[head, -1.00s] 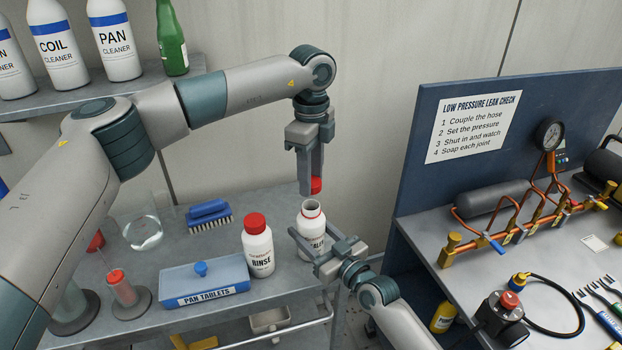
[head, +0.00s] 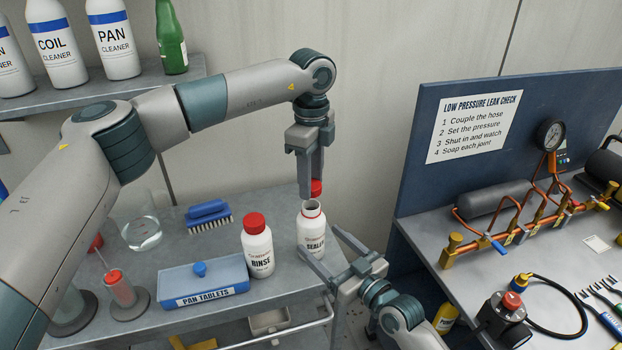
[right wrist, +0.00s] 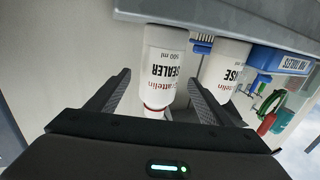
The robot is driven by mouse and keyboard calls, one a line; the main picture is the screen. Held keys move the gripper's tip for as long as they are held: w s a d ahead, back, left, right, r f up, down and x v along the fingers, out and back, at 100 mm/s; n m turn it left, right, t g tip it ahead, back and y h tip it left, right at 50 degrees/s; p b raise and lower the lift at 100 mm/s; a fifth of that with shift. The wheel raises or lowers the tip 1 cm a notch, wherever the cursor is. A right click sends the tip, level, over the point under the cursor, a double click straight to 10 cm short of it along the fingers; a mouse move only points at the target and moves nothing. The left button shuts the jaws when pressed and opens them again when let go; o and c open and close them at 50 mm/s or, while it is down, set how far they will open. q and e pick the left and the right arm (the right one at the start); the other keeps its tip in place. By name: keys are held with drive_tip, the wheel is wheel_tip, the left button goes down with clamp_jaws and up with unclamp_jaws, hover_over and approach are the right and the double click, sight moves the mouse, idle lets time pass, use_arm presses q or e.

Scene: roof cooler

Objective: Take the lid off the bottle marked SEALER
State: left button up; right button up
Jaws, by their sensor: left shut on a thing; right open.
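The white SEALER bottle (head: 311,232) stands upright on the grey bench, its mouth open and bare. My left gripper (head: 312,192) is shut on a red lid (head: 317,187), held just above the bottle mouth and apart from it. My right gripper (head: 318,240) is open, its fingers low in front of the bottle and pointing towards it. In the right wrist view, which is upside down, the SEALER bottle (right wrist: 166,68) shows between the spread fingers of my right gripper (right wrist: 160,82). Whether a finger touches the bottle I cannot tell.
The red-capped RINSE bottle (head: 258,247) stands close left of SEALER. Beside it are the blue PAN TABLETS box (head: 205,277) and a blue brush (head: 208,214). The leak-check bench (head: 470,265) stands to the right, across a gap.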

drive_tip(key=b+v, duration=0.1)
drive_tip(key=v, duration=0.5)
idle(0.6)
